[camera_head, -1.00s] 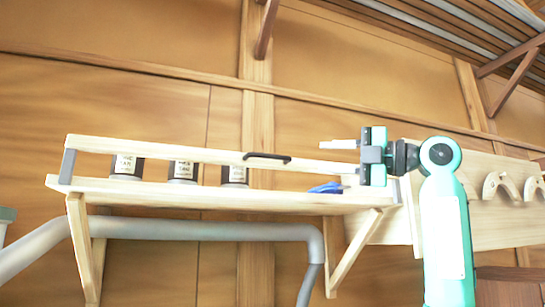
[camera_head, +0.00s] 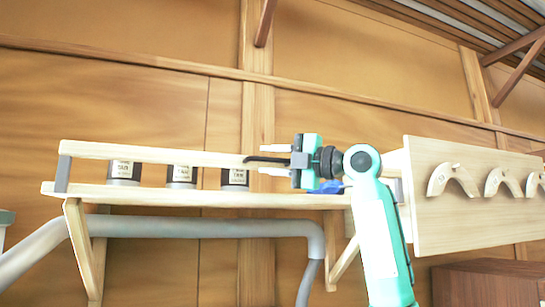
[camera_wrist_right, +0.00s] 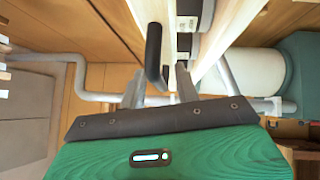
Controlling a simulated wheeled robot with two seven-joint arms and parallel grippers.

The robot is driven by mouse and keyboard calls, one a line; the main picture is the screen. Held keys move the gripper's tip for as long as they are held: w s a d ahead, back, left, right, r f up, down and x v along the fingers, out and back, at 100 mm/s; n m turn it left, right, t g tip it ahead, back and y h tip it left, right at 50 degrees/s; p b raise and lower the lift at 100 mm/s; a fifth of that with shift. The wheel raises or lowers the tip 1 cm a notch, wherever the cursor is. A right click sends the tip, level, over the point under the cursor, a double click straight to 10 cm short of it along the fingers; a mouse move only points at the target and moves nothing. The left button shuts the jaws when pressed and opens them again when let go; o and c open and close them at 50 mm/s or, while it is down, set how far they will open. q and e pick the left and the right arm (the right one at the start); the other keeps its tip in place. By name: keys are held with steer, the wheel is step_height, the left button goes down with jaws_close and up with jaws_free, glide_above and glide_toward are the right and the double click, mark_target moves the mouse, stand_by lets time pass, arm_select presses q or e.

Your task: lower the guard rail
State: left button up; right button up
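The guard rail (camera_head: 170,155) is a long pale wooden bar along the front of the wall shelf (camera_head: 150,195), still raised above the shelf board. Its dark handle (camera_head: 262,159) is near the rail's right part. My right gripper (camera_head: 268,160) is open, with one finger above and one below the handle in the head view. In the right wrist view the handle (camera_wrist_right: 154,50) shows ahead, between the spread fingers (camera_wrist_right: 160,85); I see no grip on it. My left gripper is out of view.
Several labelled cans (camera_head: 181,175) stand on the shelf behind the rail. A blue item (camera_head: 328,187) lies near its right end. A grey pipe (camera_head: 200,229) runs below. A board with curved wooden pieces (camera_head: 453,181) is at the right.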

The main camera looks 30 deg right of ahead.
jaws_close()
steer(key=shift+f, duration=0.1)
